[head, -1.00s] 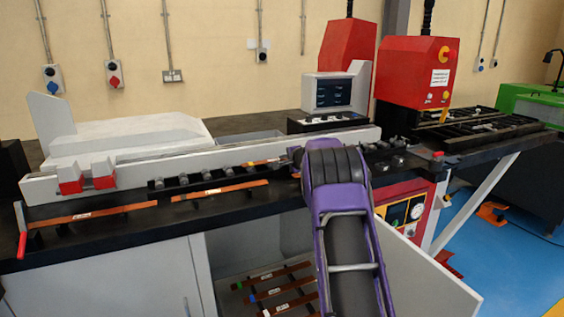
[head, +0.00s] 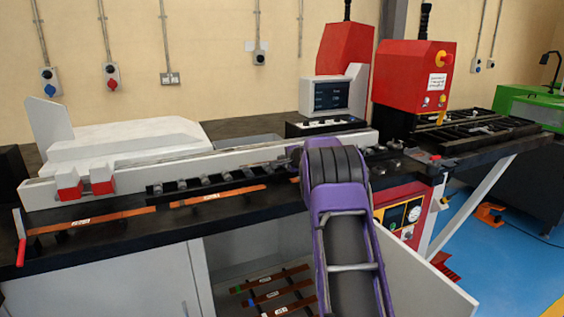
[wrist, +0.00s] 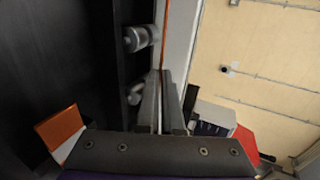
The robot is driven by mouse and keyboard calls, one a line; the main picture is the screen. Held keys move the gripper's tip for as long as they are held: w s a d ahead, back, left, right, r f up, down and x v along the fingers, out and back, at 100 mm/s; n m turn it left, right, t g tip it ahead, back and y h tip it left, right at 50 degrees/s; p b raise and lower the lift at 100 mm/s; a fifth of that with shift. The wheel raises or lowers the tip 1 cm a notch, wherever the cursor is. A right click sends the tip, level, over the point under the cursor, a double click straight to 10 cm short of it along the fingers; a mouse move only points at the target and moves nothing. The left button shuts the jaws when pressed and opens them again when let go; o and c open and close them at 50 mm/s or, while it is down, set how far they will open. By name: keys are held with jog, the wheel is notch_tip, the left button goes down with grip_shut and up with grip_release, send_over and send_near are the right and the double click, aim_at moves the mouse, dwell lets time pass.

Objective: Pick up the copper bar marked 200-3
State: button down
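In the wrist view the two fingers of my gripper (wrist: 161,85) are close together. A thin copper bar (wrist: 163,35), seen edge-on, runs up from between the fingertips, along the pale fence; the gripper looks shut on it. Any marking on it is hidden. In the head view my purple arm hides the fingers. Two labelled copper bars lie on the black bench, one at the left (head: 110,217) and one nearer the middle (head: 225,194). Their labels are too small to read.
A white fence (head: 225,155) with red blocks (head: 101,181) runs along the bench, with several rollers (head: 205,180) in front. More bars (head: 268,297) lie on the shelf below. The red bending machine (head: 413,75) stands at the right. A red lever (head: 21,252) is at the left edge.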

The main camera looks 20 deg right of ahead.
jog(key=shift+s+r+b, duration=0.1)
jog(key=shift+s+b, duration=0.25)
jog(key=shift+b, duration=0.2)
jog(key=b+v, duration=0.4)
jog(key=v, duration=1)
